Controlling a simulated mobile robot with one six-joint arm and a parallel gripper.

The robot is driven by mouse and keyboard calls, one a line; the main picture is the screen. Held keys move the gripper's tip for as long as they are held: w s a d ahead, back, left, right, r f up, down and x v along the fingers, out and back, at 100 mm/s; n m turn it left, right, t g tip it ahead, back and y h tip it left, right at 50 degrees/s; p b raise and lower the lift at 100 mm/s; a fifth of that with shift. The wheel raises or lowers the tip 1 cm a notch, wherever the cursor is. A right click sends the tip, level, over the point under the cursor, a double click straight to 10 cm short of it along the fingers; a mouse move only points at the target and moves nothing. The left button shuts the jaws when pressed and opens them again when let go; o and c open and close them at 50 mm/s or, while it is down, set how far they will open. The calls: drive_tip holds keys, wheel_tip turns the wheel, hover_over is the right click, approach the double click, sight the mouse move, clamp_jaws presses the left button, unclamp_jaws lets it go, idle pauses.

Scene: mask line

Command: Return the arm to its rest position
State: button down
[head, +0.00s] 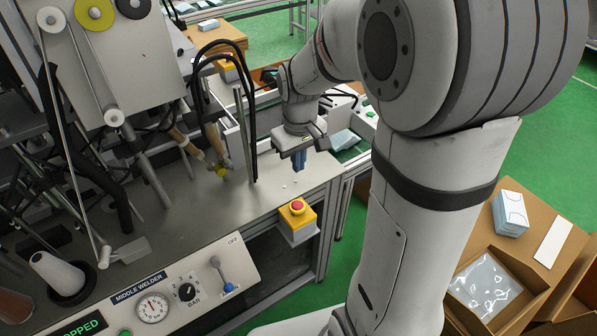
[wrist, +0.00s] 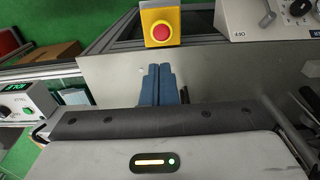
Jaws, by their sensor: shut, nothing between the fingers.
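My arm reaches out over the machine bench (head: 230,200), with several links in the middle and right of the head view. My gripper (head: 299,167) hangs over the right end of the bench with its blue fingers pointing down. In the wrist view the two blue fingers of my gripper (wrist: 158,70) lie side by side, shut with nothing between them. Beyond the fingertips is the red emergency button on its yellow box (wrist: 161,27), which also shows in the head view (head: 297,210) at the bench's front edge.
The machine carries rollers, hoses and a control panel (head: 160,295) with a gauge, dial and blue-tipped lever. Small white bits lie on the bench below my gripper. A cardboard box (head: 552,268) with blue packs stands at the right. Green floor shows between.

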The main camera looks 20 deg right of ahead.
drive_tip(key=shift+r, duration=0.15)
idle(0.4)
drive_tip(key=s+r+m+t, duration=0.1)
drive_tip(key=s+r, duration=0.2)
drive_tip(key=s, duration=0.4)
drive_tip(key=s+r+m+t, duration=0.2)
drive_tip(key=s+r, duration=0.2)
drive_tip(key=s, duration=0.4)
drive_tip(key=shift+d+r+m, duration=0.15)
drive_tip(key=shift+d+m, duration=0.1)
drive_tip(key=shift+m, duration=0.05)
